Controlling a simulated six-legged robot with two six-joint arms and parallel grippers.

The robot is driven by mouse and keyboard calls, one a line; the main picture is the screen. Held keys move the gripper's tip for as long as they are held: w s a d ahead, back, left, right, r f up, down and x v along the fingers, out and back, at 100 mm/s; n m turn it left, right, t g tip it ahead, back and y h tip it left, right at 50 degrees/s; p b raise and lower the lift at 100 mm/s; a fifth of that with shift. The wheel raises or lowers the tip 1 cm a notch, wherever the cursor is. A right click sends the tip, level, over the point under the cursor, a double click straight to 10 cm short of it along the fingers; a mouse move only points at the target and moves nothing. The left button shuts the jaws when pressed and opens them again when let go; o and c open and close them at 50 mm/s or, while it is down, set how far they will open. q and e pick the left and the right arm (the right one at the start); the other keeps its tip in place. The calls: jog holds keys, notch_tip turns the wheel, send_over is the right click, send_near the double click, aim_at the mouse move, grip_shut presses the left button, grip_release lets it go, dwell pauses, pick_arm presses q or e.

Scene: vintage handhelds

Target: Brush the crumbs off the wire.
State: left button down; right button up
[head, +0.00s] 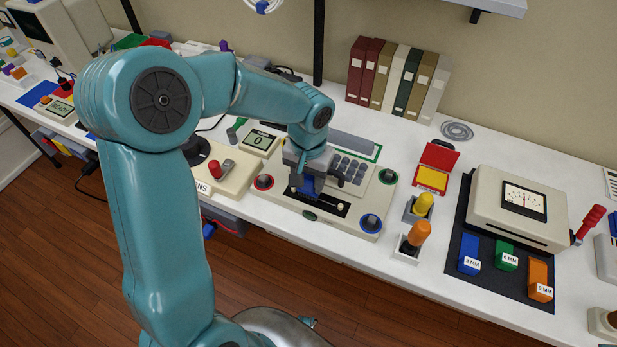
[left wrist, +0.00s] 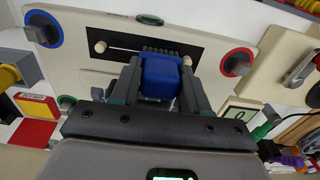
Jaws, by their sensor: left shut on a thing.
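My left gripper (head: 309,184) is over the cream console (head: 290,207) and is shut on a blue brush (left wrist: 161,76), whose blue body shows between the fingers in the left wrist view. The brush also shows in the head view (head: 308,187). Beyond it, a dark ridged strip lies over a black slot (left wrist: 118,53) in the console; I cannot tell whether it is bristles or part of the wire. Cream posts (left wrist: 100,47) stand at the slot's ends. The wire and crumbs cannot be made out clearly. Whether the brush touches the wire is unclear. My right gripper is out of view.
The console carries grey keys (head: 350,168) and a blue-ringed knob (head: 370,222). A yellow-topped plug (head: 423,204) and an orange one (head: 418,233) stand to its right, near a red case (head: 438,157). A meter box (head: 518,207) is farther right. Binders (head: 398,78) line the wall.

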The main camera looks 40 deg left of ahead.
pick_arm(q)
jog(key=shift+w+d+f, duration=0.1)
jog(key=shift+d+f, duration=0.05)
jog(key=shift+d, duration=0.45)
jog(key=shift+a, duration=0.15)
jog(key=shift+a, duration=0.6)
jog(key=shift+d, duration=0.15)
jog(key=shift+d+b, duration=0.3)
jog(key=shift+d, duration=0.3)
